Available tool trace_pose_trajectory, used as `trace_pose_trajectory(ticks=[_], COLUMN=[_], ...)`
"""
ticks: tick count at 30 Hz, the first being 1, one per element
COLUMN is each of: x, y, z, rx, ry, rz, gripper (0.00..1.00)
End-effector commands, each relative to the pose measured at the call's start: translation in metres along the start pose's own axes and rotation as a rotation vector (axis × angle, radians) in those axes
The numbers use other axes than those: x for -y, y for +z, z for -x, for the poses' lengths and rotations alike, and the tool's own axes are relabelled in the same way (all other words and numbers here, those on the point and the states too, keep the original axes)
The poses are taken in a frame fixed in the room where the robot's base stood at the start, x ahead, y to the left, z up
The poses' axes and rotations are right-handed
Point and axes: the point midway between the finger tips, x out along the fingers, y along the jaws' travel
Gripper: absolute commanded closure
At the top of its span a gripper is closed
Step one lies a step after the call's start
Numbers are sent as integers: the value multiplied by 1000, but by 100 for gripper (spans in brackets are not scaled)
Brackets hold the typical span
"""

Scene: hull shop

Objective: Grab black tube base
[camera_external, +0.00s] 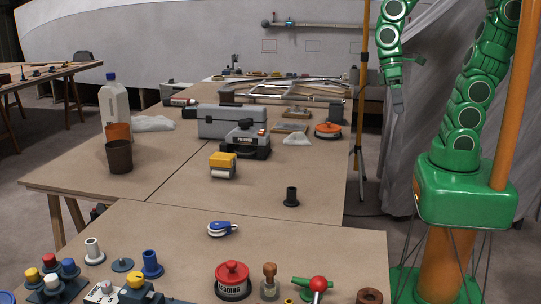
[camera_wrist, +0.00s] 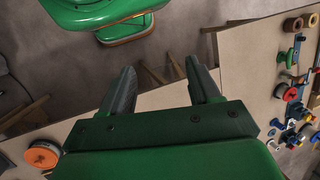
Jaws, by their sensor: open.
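The black tube base (camera_external: 291,197), a short upright tube on a round flange, stands near the right edge of the middle table in the external view. My gripper (camera_external: 397,106) hangs high at the upper right, beyond the table's right edge and well apart from the tube base. In the wrist view my gripper (camera_wrist: 161,78) shows two spread fingers with nothing between them. I cannot make out the black tube base in the wrist view.
A yellow-topped block (camera_external: 223,165), a grey toolbox (camera_external: 231,121) and a brown cup (camera_external: 119,156) share the table (camera_external: 250,200). Front items include a blue-white tool (camera_external: 221,229) and a red-lidded tin (camera_external: 232,280). A yellow pole (camera_external: 363,90) stands beside the table. The tabletop around the tube base is clear.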

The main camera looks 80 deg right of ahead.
Motion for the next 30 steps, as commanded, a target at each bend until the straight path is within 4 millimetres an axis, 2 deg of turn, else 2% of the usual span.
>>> trace_pose_trajectory(ticks=[6,15,24,30], x=[32,70,97,106], y=[-29,-71,-118,-152], z=[-16,-31,-45,-56], rx=[59,131,205,254], ry=[-148,-344,-527,-639], rz=[-71,-204,-382,-523], gripper=[38,38,38,38])
